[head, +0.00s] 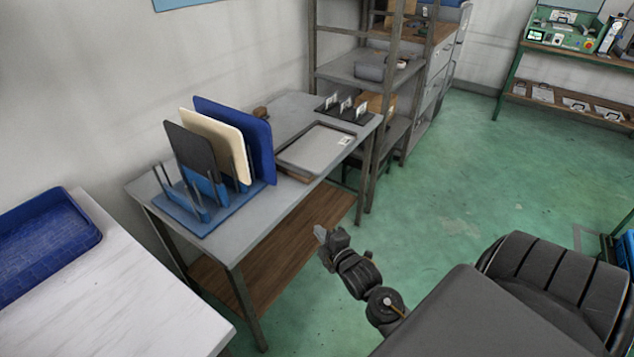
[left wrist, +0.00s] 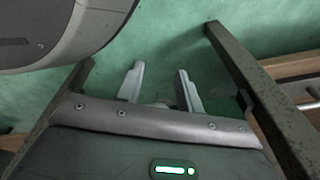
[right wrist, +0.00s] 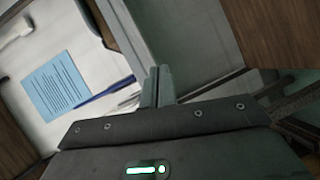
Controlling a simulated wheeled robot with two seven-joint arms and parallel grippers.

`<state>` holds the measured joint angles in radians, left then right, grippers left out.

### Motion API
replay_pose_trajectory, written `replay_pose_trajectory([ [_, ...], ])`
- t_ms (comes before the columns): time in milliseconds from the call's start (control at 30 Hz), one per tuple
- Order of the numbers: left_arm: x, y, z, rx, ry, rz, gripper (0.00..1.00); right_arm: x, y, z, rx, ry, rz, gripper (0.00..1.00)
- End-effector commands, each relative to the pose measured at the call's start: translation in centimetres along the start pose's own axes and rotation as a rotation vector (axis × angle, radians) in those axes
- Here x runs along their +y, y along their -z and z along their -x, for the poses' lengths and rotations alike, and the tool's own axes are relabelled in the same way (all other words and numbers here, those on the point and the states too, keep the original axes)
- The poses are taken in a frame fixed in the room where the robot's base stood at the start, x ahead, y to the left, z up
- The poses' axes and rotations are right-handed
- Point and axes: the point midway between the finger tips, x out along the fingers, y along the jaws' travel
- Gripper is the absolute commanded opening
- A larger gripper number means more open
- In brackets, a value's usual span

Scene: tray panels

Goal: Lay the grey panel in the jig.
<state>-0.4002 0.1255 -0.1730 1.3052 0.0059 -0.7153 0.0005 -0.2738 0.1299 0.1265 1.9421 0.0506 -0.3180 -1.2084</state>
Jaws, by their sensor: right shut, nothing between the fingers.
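The dark grey panel (head: 190,148) stands upright in a blue rack (head: 214,215) on the metal table, in front of a cream panel (head: 222,145) and a blue panel (head: 240,130). A shallow, flat grey tray-like frame with a dark rim (head: 287,163) lies right of the rack; it looks like the jig, and no panel shows in it. My right gripper (head: 319,234) is in front of the table, apart from rack and panels; its fingers are together and empty in the right wrist view (right wrist: 158,86). My left gripper (left wrist: 160,82) is open and empty, outside the head view.
Small wooden blocks (head: 261,113) sit near the frame, and a dark holder (head: 342,108) stands behind it. A white table (head: 110,290) with a blue tray (head: 45,245) is at left. A shelf unit (head: 350,68) stands beyond. Green floor lies open at right.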

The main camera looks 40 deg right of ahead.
Motion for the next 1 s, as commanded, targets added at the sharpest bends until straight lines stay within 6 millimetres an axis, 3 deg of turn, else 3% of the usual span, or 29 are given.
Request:
replay_pose_trajectory([
  [33,-0.1,0.2,-0.1,0.004,0.001,0.0,0.36,2.8,0.1,0.0,0.004,-0.07,0.062,0.0],
  [100,-0.1,0.2,-0.2,0.004,0.002,0.0,0.36,5.5,0.1,0.2,0.002,-0.141,0.137,0.0],
  [200,-0.1,-0.1,-0.3,0.0,0.001,0.0,0.36,7.5,0.2,0.4,-0.001,-0.192,0.194,0.0],
  [467,0.3,-0.5,-0.2,-0.007,-0.003,0.003,0.36,7.9,0.2,-0.4,-0.003,-0.201,0.206,0.0],
  [967,0.5,-0.7,-0.3,-0.01,-0.006,0.005,0.36,9.7,0.4,-9.7,-0.003,-0.199,0.203,0.0],
  [1000,0.5,-0.6,-0.1,-0.007,-0.006,0.005,0.36,9.9,-0.5,-9.7,-0.006,-0.197,0.206,0.0],
])
